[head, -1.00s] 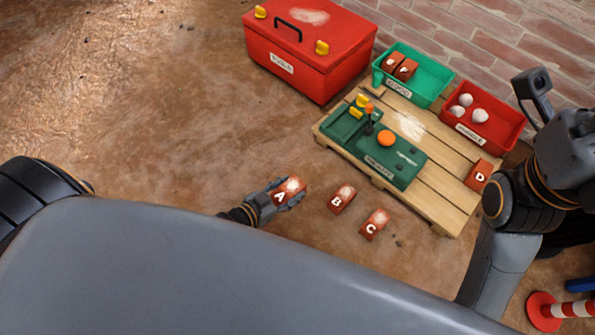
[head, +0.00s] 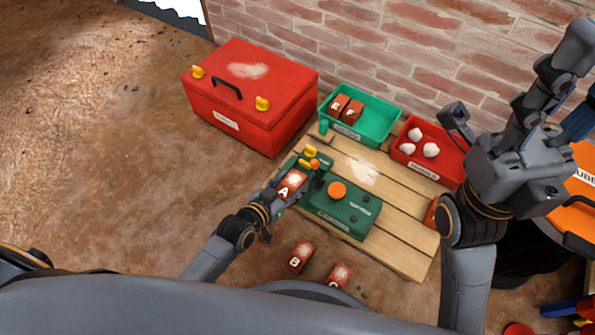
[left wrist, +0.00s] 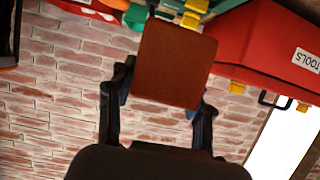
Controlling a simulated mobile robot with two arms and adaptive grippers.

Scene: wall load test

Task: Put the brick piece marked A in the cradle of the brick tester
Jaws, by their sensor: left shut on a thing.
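Brick piece A (head: 291,184) is reddish-brown with a white letter and a pale dusty patch. My left gripper (head: 280,195) is shut on it, and holds it over the left end of the green brick tester (head: 345,212). The brick hides most of the cradle there; I cannot tell whether it touches it. Yellow parts and an orange knob (head: 337,190) show on the tester. In the left wrist view the brick's plain face (left wrist: 172,65) sits between the two dark fingers.
The tester stands on a wooden pallet (head: 405,225). Bricks B (head: 301,257) and C (head: 340,274) lie on the floor in front. Behind are a red toolbox (head: 250,110), a green tray (head: 378,118) with bricks E and F, and a red rubble bin (head: 443,160).

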